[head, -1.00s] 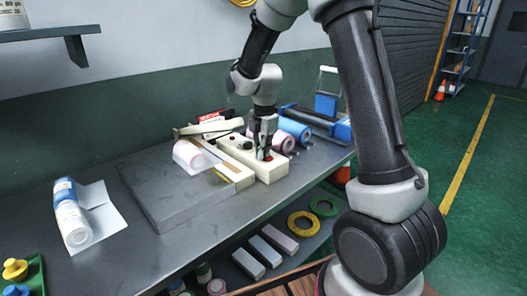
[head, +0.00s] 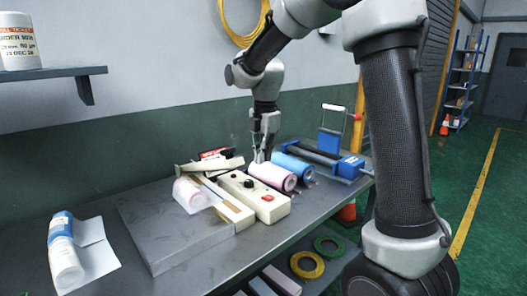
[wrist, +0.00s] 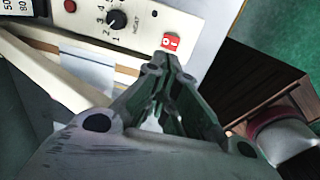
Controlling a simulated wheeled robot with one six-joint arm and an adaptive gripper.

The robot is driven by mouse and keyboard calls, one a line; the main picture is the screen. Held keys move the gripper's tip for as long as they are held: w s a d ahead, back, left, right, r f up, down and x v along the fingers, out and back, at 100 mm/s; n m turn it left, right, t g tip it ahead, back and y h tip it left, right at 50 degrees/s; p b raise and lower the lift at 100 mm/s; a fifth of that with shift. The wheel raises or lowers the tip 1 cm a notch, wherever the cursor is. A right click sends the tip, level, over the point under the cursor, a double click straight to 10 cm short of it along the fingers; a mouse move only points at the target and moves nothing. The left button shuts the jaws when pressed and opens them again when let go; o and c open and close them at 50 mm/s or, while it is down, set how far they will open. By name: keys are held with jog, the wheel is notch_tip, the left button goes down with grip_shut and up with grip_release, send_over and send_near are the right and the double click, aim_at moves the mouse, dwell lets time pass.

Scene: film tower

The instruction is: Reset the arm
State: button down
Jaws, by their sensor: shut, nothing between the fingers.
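My gripper (head: 260,158) is raised over the back part of the bench in the head view, in front of the wall. It looks empty, and its fingers (wrist: 168,62) come together in the wrist view. Beneath and in front of it lies a cream control box (head: 238,184) with a dark knob and a red switch (head: 267,197). The wrist view shows the box's numbered dial (wrist: 116,19) and the red rocker switch (wrist: 171,42) just beyond the fingertips. I cannot tell the exact gap between fingertips and box.
A pink roll (head: 272,175) and a blue roll (head: 293,166) lie right of the box, close to my gripper. A blue device (head: 349,167) stands further right. A grey slab (head: 165,228) and a loose film roll (head: 66,262) lie left. A shelf (head: 45,74) juts from the wall.

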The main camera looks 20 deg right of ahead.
jog(key=s+d+r+m+t, duration=0.1)
jog(key=s+d+m, duration=0.2)
jog(key=s+m, duration=0.4)
jog(key=s+d+r+m+t, duration=0.1)
jog(key=s+d+r+m, duration=0.1)
jog(key=s+m, duration=0.6)
jog(key=s+d+r+m+t, duration=0.1)
jog(key=s+d+m, duration=0.4)
jog(key=s, duration=0.8)
jog(key=shift+r+m, duration=0.45)
jog(key=shift+m, duration=0.75)
jog(key=shift+s, duration=0.1)
